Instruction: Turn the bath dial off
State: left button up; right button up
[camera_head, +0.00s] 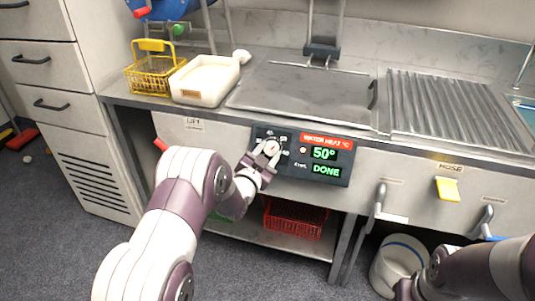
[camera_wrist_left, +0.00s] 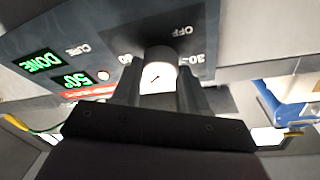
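The bath dial (camera_head: 271,147) is a round knob with a white face on the left of a black control panel (camera_head: 341,173). The panel's display reads 50° and DONE. My left gripper (camera_head: 267,152) is at the dial, with one finger on each side. In the left wrist view the dial's white face (camera_wrist_left: 158,79) with a small red mark sits between the fingers, which appear closed on it. OFF and number marks show around it; where the dial points is unclear. My right arm is at the lower right; its gripper's fingers cannot be made out.
A yellow wire basket (camera_head: 150,75) and a white tub (camera_head: 205,80) stand on the counter at left. A metal lid (camera_head: 305,92) and a ridged drainer (camera_head: 455,108) are further right. A red basket (camera_head: 295,219) and a white bucket (camera_head: 398,262) are below.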

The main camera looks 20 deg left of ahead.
pick_arm(q)
jog(key=c, duration=0.4)
